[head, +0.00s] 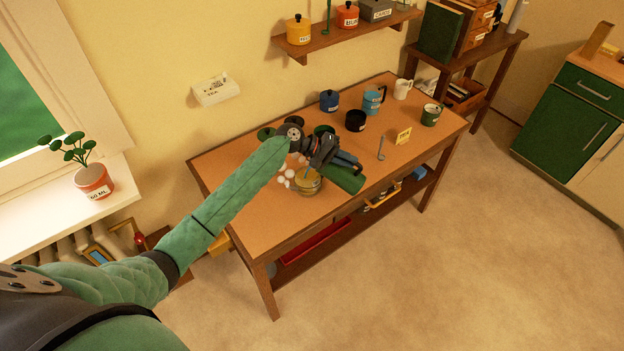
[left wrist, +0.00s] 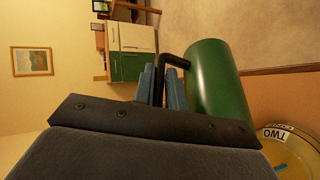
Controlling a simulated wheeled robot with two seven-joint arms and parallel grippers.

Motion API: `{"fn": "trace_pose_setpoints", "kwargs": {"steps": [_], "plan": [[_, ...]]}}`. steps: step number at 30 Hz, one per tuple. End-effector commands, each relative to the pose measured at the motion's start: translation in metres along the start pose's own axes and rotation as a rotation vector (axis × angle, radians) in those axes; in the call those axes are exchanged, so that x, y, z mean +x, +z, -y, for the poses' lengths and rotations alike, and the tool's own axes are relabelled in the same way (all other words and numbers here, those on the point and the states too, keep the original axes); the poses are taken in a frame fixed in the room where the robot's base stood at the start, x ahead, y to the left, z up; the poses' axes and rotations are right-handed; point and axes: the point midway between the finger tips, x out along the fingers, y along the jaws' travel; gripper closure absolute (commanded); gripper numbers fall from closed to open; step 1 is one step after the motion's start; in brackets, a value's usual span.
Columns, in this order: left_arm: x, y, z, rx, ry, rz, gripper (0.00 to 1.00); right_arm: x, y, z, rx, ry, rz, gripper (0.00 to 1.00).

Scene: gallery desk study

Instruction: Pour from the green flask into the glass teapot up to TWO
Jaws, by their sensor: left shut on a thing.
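The green flask (head: 343,178) is held tilted well over, nearly on its side, above the desk. My left gripper (head: 346,160) is shut on its black handle. In the left wrist view the flask (left wrist: 214,80) is right of the blue finger pads (left wrist: 162,88). The glass teapot (head: 307,186) stands on the desk just left of the flask. In the left wrist view the teapot (left wrist: 288,140) is at the lower right, with a "TWO" label and amber liquid inside. The flask's mouth is hidden, and I cannot make out a stream. My right gripper is out of view.
On the desk (head: 260,224) stand a blue pot (head: 329,100), a black mug (head: 355,121), a blue mug (head: 373,100), a white mug (head: 402,89) and a green mug (head: 430,115). A yellow card (head: 403,136) stands at the right. The front left of the desktop is clear.

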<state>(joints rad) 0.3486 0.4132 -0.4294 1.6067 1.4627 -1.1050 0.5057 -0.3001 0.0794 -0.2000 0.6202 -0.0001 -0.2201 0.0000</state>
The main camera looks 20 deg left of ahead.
Motion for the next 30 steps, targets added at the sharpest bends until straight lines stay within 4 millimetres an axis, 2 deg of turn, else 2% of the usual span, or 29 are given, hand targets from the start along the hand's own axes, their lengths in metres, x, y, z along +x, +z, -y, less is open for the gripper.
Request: {"fn": "trace_pose_setpoints", "kwargs": {"steps": [30], "plan": [[-0.0062, -0.002, -0.0043, -0.014, 0.038, 0.007, 1.0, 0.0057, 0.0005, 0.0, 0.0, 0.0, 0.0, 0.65]]}}
